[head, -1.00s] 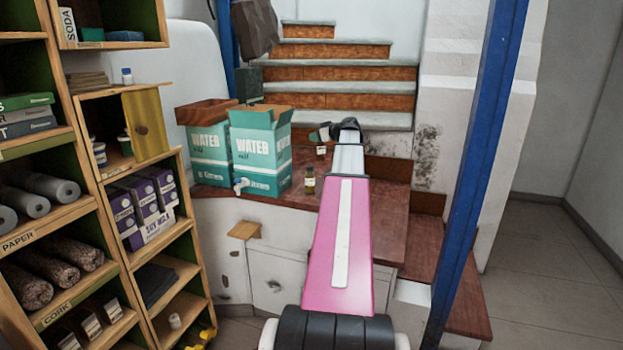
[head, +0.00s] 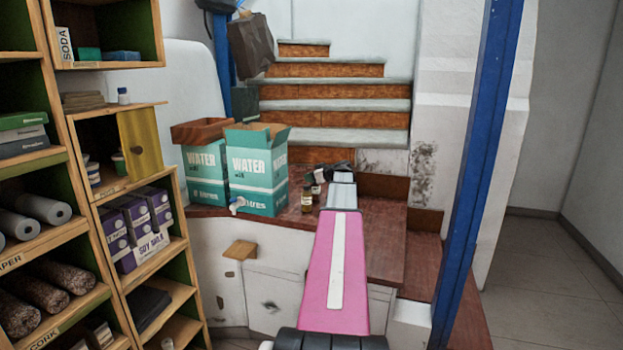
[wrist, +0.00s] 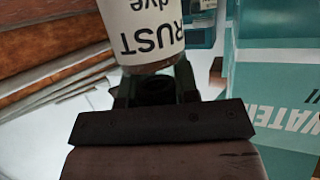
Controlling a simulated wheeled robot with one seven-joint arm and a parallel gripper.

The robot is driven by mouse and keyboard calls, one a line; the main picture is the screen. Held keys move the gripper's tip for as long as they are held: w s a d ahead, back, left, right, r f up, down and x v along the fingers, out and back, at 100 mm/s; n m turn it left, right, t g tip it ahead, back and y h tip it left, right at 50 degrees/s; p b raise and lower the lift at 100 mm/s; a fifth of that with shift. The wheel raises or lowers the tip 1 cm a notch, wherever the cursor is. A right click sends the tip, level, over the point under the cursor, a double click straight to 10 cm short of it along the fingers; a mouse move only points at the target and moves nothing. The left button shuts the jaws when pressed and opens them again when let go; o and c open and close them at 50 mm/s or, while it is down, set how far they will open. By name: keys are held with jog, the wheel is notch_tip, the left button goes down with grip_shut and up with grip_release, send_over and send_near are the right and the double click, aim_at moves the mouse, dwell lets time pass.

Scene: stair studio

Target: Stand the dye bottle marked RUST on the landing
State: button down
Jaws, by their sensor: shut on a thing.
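The dye bottle marked RUST (wrist: 152,30) fills the top middle of the wrist view. Its white label reads upside down there. My gripper (wrist: 155,88) is shut on this bottle. In the head view my gripper (head: 333,168) is low over the back of the reddish-brown landing (head: 385,235), in front of the stairs. A small bottle with a pale label (head: 318,178) shows just left of my gripper; I cannot tell whether it is the RUST bottle. Whether the held bottle touches the landing is hidden.
A dark amber bottle (head: 306,200) stands on the landing left of my arm. Two teal-and-white water boxes (head: 256,170) stand further left. A blue post (head: 475,150) rises at the right. Shelves (head: 130,180) fill the left side. The landing right of my arm is clear.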

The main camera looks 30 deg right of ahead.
jog(key=c, duration=0.9)
grip_release()
jog(key=shift+o, duration=0.2)
jog(key=v, duration=1.2)
jog(key=shift+r, duration=0.1)
